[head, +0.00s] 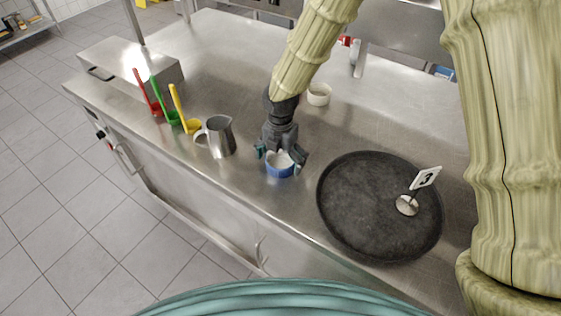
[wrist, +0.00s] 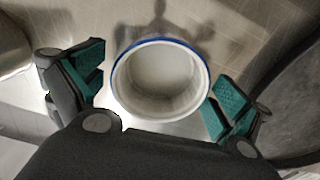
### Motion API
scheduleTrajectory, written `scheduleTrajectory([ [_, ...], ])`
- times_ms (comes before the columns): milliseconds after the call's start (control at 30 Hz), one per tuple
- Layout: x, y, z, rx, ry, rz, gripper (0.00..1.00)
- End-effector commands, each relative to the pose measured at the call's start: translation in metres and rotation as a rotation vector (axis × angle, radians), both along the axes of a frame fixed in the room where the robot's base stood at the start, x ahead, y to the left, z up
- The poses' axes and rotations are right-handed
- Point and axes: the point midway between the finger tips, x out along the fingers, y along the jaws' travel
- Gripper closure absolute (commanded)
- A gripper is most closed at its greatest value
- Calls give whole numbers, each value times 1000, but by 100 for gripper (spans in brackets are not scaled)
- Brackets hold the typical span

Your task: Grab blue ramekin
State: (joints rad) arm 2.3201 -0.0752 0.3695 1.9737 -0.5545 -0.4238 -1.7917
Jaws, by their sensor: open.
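The blue ramekin (head: 280,170) stands upright on the steel counter, blue outside and white inside. My gripper (head: 281,156) is directly above it, pointing down, with its fingers spread to either side. In the wrist view the ramekin (wrist: 160,80) shows from above as a white bowl with a blue rim, and it looks empty. The gripper's teal finger pads (wrist: 157,88) are open on its left and right, with a gap on each side. Whether the fingertips reach below the rim I cannot tell.
A metal pitcher (head: 220,137) stands left of the gripper, with red, green and yellow ladles (head: 177,112) beyond it. A round dark tray (head: 360,215) with a number stand (head: 424,178) is close on the right. A white ramekin (head: 319,94) stands behind. The counter's front edge is near.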

Motion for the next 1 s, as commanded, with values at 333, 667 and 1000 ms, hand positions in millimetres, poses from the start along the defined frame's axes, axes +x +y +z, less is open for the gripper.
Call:
scheduleTrajectory([
  [333,0,0,-2,0,0,0,15],
  [667,0,0,-1,0,0,0,52],
  [1000,1,0,6,1,-2,-1,52],
])
